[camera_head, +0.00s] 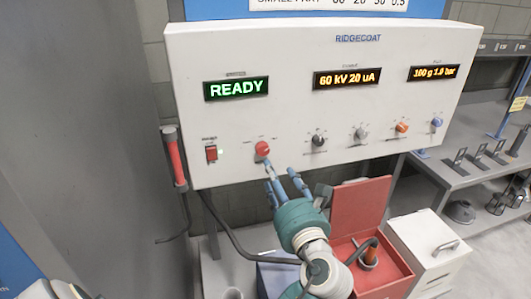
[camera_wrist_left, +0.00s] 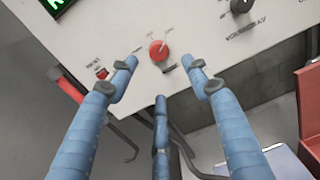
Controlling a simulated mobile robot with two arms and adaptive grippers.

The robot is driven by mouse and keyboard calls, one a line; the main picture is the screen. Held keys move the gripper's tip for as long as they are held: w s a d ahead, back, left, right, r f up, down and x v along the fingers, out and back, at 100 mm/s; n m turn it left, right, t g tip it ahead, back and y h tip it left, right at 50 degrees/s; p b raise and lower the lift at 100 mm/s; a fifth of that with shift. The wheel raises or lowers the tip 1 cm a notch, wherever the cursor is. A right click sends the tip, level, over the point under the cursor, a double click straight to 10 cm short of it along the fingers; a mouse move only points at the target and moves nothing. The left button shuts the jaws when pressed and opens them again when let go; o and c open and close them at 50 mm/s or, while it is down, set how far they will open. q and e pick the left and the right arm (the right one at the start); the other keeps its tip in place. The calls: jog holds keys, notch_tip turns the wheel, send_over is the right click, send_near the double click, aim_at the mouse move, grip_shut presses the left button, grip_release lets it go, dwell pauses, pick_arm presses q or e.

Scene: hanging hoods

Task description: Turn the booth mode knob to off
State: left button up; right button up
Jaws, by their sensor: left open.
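The booth mode knob is a round red knob (camera_head: 262,148) on the lower left of the white control panel (camera_head: 300,110), under the green READY display. Small labels around it are too small to read in the head view. My left gripper (camera_head: 281,171) is just below the knob, its blue fingers pointing up at the panel. In the left wrist view the red knob (camera_wrist_left: 158,50) lies ahead, between the two spread upper fingers of the open gripper (camera_wrist_left: 160,68), with a third finger below. The fingers look empty, and I cannot tell any contact with the knob. My right gripper is out of view.
A red rocker switch (camera_head: 211,153) is left of the knob. Black (camera_head: 319,139), grey (camera_head: 361,133), orange (camera_head: 402,127) and blue (camera_head: 437,122) knobs line the right. A red-handled tool (camera_head: 175,158) hangs at the panel's left edge. A red box (camera_head: 402,272) stands below.

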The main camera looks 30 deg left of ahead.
aim_at(264, 152)
pick_arm(q)
jog(key=p+x, duration=0.3)
jog(key=x, duration=0.6)
jog(key=shift+w+a, duration=0.1)
jog(key=shift+a, duration=0.2)
jog(key=shift+w+a+p, duration=0.3)
jog(key=shift+a, duration=0.1)
jog(key=shift+f, duration=0.1)
jog(key=c, duration=1.2)
